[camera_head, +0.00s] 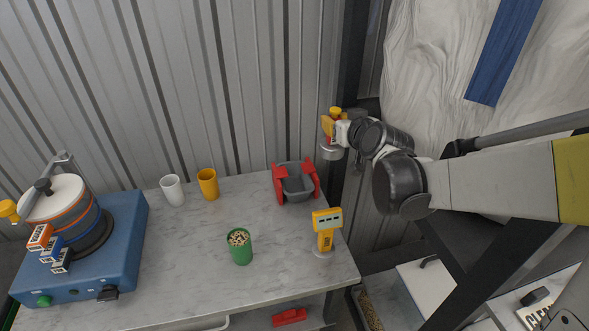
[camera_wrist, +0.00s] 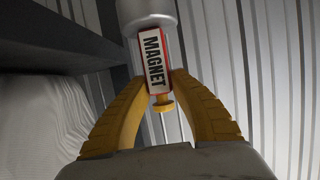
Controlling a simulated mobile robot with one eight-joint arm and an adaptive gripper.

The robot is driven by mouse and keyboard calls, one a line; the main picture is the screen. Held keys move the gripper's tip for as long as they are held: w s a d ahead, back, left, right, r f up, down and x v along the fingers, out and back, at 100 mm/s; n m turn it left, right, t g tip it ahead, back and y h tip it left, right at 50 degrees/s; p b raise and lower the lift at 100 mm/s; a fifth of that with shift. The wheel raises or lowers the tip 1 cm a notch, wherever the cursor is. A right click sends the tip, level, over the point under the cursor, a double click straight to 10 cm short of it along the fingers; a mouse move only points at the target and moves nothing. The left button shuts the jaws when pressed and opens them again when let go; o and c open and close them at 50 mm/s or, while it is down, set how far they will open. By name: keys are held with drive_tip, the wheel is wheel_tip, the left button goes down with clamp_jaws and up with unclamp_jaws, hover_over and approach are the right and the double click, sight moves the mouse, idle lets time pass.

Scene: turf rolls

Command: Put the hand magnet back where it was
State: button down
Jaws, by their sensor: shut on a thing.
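In the head view my gripper (camera_head: 328,126) is up in front of the corrugated wall, beyond the table's back right corner. The magnet's silver disc (camera_head: 332,153) hangs below the fingers, clear of the table. The fingers hide part of the magnet there.
The grey marble table (camera_head: 190,260) holds a grey bin with red sides (camera_head: 297,182), a yellow display stand (camera_head: 326,230), a green cup of pellets (camera_head: 239,246), white (camera_head: 172,190) and yellow (camera_head: 207,184) cups, and a blue machine (camera_head: 75,277). A dark post (camera_head: 352,60) stands near my gripper.

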drive_tip(key=shift+a, duration=0.1)
drive_tip(key=w+a+f+b, duration=0.6)
drive_tip(key=a+f, duration=0.4)
drive_tip(key=shift+f, duration=0.3)
drive_tip(key=shift+d, duration=0.1)
drive_tip(key=shift+f+b, duration=0.15)
drive_tip(key=shift+b, duration=0.15)
drive_tip(key=c, duration=1.2)
unclamp_jaws()
drive_tip(key=shift+c, duration=0.2)
